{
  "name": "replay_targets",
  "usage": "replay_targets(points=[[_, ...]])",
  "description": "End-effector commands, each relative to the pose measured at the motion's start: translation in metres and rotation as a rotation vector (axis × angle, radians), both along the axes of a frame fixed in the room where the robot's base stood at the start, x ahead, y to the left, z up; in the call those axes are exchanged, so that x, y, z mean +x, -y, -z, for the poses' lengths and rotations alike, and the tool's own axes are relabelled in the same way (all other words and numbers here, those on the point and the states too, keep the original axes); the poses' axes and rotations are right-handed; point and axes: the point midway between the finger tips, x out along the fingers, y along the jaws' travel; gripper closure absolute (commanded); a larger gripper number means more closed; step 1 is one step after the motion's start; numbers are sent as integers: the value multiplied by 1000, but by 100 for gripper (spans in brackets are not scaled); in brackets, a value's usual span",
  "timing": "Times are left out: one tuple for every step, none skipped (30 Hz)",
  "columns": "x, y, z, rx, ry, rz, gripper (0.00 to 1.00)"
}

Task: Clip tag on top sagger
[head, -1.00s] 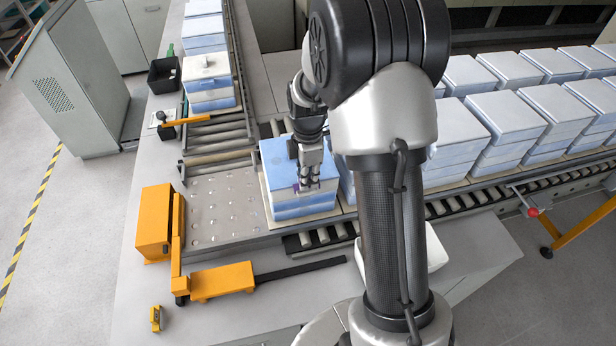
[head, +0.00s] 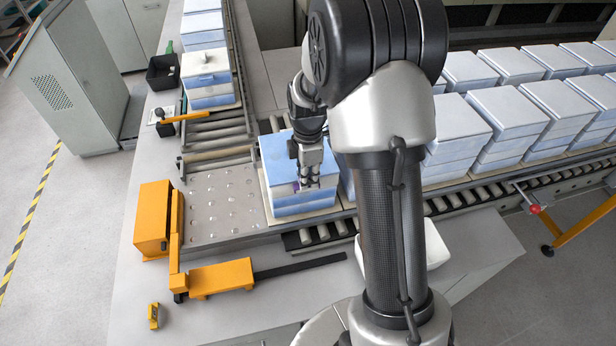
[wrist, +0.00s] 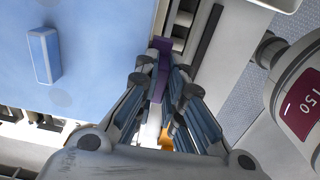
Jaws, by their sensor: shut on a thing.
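The blue sagger stack (head: 275,160) stands on a pale plate at the roller line's corner, left of my arm. My gripper (head: 306,183) is over the near right part of its top sagger and hides some of it. In the wrist view, my gripper (wrist: 160,88) is shut on a purple tag clip (wrist: 160,72), beside the edge of the blue top sagger (wrist: 85,45). A small raised blue bar (wrist: 44,55) lies on that top. A bit of purple also shows at the fingers in the head view. I cannot tell whether the clip touches the sagger edge.
More sagger stacks (head: 510,110) stand in rows on the right line, and others (head: 208,75) at the back left. An orange pusher (head: 220,278) lies in front of the ball plate (head: 220,205). A white bin (head: 430,248) is partly behind my arm.

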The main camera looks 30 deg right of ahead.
Motion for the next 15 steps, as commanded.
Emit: replay_targets(points=[[-1,0,4,1,-3,0,100],[-1,0,4,1,-3,0,100],[-1,0,5,1,-4,0,100],[-1,0,6,1,-4,0,100],[-1,0,7,1,-5,0,100],[-2,0,6,1,-6,0,100],[-2,0,6,1,-6,0,100],[-2,0,7,1,-6,0,100],[-2,0,7,1,-7,0,88],[-2,0,7,1,-7,0,86],[-2,0,7,1,-7,0,84],[-2,0,7,1,-7,0,81],[-2,0,7,1,-7,0,79],[-2,0,7,1,-7,0,77],[-2,0,7,1,-7,0,74]])
